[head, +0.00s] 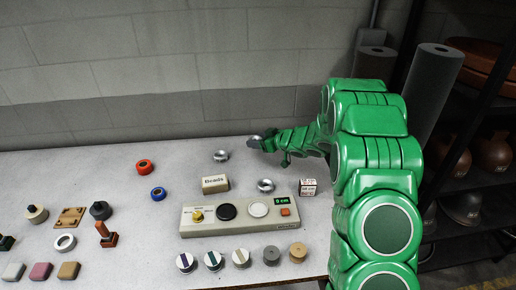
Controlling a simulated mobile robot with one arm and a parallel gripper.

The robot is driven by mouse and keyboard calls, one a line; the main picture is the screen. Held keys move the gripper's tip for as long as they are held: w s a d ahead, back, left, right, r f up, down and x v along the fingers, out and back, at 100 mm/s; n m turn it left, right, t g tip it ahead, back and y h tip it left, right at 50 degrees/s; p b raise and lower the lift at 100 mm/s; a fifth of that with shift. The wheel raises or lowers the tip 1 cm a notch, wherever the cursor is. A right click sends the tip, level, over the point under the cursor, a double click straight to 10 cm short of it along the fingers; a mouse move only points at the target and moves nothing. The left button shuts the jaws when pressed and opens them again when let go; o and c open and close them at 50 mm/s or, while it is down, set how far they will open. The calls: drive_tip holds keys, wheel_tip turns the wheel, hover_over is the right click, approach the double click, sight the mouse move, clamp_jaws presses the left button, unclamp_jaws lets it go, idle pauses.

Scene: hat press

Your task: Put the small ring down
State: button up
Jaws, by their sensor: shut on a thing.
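My gripper (262,144) is at the end of my green arm, above the back middle of the pale table, seen small and from behind. It is shut on a small grey, shiny thing (254,140), which I take to be the small ring; its shape is mostly hidden by the jaws. I cannot tell whether it touches the table.
A labelled block (215,184), a small printed box (308,187) and a panel with knobs (240,229) stand in the middle. The table's back left is clear. Shelves (470,170) stand right.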

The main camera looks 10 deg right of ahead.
sight(258, 158)
drive_tip(key=shift+w+f, duration=0.6)
drive_tip(key=shift+f, duration=1.6)
drive_tip(key=shift+f, duration=0.2)
drive_tip(key=shift+s+f, duration=0.1)
drive_tip(key=shift+f, duration=0.2)
